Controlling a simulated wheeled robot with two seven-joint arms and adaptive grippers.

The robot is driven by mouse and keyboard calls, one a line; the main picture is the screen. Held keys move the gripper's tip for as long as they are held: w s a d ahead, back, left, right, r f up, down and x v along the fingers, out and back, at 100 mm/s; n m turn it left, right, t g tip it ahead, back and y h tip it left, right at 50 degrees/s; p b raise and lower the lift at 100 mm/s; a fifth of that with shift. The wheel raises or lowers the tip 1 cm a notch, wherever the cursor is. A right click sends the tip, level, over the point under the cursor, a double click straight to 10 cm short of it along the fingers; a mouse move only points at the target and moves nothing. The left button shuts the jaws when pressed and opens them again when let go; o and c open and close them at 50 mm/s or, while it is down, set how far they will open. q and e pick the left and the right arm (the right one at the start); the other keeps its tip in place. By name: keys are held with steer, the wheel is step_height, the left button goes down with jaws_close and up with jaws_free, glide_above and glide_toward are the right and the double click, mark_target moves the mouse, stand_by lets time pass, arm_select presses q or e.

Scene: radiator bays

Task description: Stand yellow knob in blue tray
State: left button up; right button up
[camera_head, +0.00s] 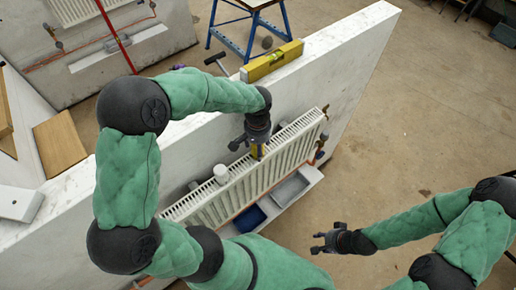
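The yellow knob (256,151) shows as a small yellow patch directly under my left gripper (250,147), above the white radiator (240,188). The gripper hides most of it, and I cannot tell whether the fingers are closed on it. The blue tray (248,219) is low in front of the radiator, on a pale ledge, and partly hidden by my green arm. My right gripper (318,243) is open and empty, out over the floor to the right of the trays.
A grey tray (291,190) sits right of the blue one. A white knob (221,173) is at the radiator's top edge. A blue trestle (250,25) stands behind.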

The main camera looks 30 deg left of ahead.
arm_select(q)
step_height(320, 180, up, 10)
steer(key=shift+s+r+b, duration=0.1)
steer(key=shift+r+b, duration=0.15)
steer(key=shift+b, duration=0.05)
stand_by(0.6)
